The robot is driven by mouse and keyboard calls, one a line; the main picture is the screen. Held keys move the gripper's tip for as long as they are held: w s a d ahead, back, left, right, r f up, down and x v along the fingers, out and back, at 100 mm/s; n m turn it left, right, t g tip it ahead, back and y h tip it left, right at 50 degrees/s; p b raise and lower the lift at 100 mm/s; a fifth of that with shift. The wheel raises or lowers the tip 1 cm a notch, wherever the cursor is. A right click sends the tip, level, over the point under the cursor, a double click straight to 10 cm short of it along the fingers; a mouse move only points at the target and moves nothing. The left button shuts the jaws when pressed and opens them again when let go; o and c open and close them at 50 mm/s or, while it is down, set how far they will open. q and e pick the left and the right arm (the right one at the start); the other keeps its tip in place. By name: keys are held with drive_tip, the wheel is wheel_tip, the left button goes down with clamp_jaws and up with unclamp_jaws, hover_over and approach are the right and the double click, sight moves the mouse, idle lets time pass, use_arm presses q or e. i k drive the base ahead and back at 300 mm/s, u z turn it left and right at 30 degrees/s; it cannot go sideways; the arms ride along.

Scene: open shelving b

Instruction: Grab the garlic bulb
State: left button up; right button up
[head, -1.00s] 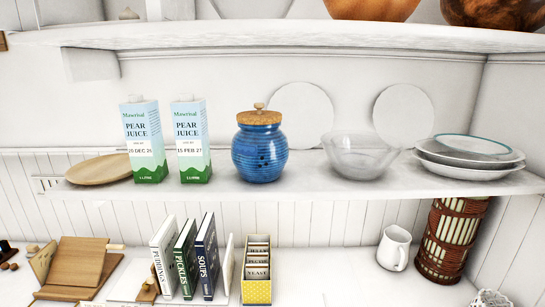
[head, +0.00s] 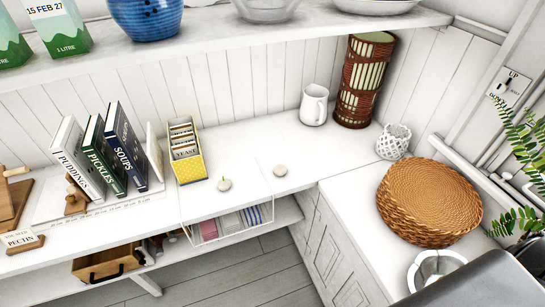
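Neither of my grippers is in view.
Books (head: 108,150) and a yellow packet box (head: 186,155) stand left on the counter (head: 240,140). A white jug (head: 314,104), brown woven cylinder (head: 364,80) and white lattice pot (head: 393,141) stand right. A woven mat stack (head: 430,200) lies farther right. A shelf (head: 240,45) overhangs.

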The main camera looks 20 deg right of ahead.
sight(280, 169)
drive_tip(key=z, duration=2.5)
drive_tip(key=k, duration=1.3)
drive_tip(key=u, duration=0.1)
